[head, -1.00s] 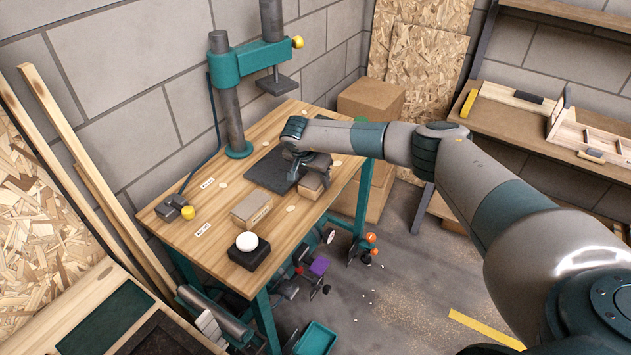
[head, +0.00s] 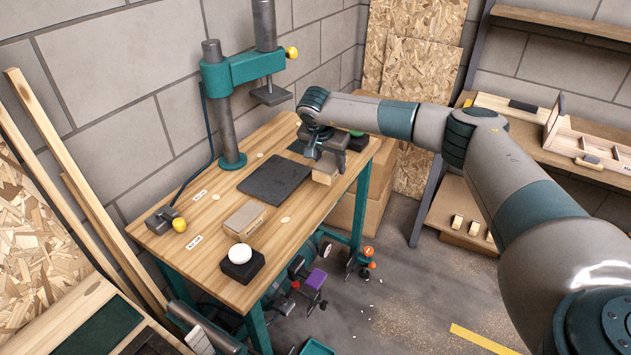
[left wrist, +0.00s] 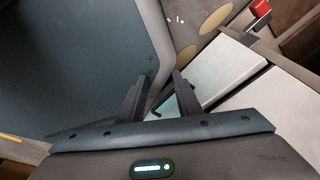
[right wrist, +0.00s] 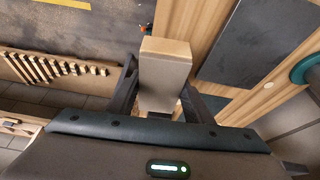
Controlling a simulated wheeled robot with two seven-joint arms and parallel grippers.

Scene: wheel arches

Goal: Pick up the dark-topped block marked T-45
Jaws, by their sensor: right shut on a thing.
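My right gripper (head: 328,158) is shut on a tan block (head: 325,173), over the right end of the workbench. In the right wrist view the block (right wrist: 166,72) sits between both fingers, with a pale tan end and a greyer upper face. I cannot read any marking on it, and cannot tell whether it clears the bench. A similar tan block (head: 245,217) with small print on its side lies at the bench's front. My left gripper (left wrist: 163,75) shows only in its own wrist view, its fingers apart with a narrow empty gap.
A shelf unit (head: 545,150) stands at the right.

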